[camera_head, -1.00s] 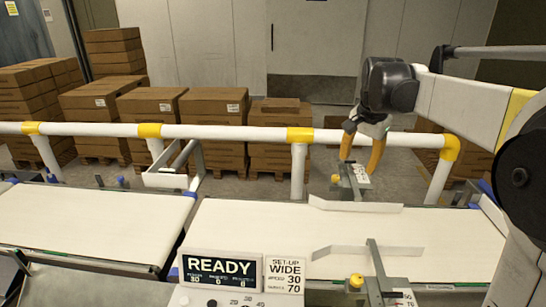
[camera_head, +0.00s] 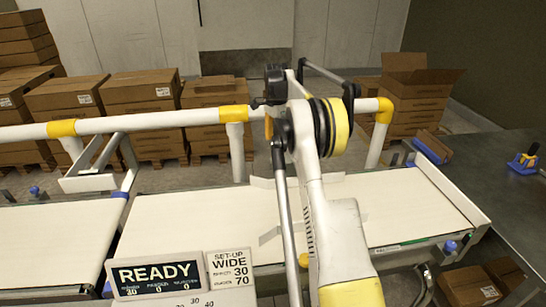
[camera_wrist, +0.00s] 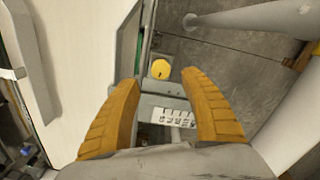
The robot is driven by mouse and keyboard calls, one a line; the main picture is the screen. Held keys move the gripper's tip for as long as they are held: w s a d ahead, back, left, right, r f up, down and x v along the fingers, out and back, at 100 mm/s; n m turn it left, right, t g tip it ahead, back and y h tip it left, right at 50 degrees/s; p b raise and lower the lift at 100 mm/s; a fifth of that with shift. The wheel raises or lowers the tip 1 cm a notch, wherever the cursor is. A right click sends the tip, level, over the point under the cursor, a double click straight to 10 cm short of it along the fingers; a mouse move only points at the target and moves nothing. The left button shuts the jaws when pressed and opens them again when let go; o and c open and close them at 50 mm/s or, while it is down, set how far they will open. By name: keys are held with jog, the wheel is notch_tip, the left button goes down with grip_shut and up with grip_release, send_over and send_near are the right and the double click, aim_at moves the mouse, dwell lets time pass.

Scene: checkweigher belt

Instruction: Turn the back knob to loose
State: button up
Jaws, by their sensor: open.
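The back knob (camera_wrist: 160,69) is a round yellow cap on a grey bracket beside the belt. In the wrist view it lies just beyond and between the orange fingertips of my gripper (camera_wrist: 159,80), apart from both. The gripper is open and empty. In the head view, my arm hides the back knob and most of the gripper; only an orange finger (camera_head: 268,128) shows beside the white rail. A scale plate (camera_wrist: 175,117) with markings sits between the fingers; its reading is too small to make out. The front yellow knob (camera_head: 303,260) shows beside my arm.
The white belt (camera_head: 190,222) with pale guide plates runs beneath my arm. A white rail (camera_head: 170,121) with yellow joints stands behind it. The display (camera_head: 155,276) reads READY, and the set-up card (camera_head: 231,268) reads WIDE 30 70. Cartons stand behind the rail.

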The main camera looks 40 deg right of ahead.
aim_at(275, 153)
notch_tip(275, 153, down, 6)
jog(key=shift+r+b, duration=0.1)
jog(key=shift+b, duration=0.75)
grip_shut()
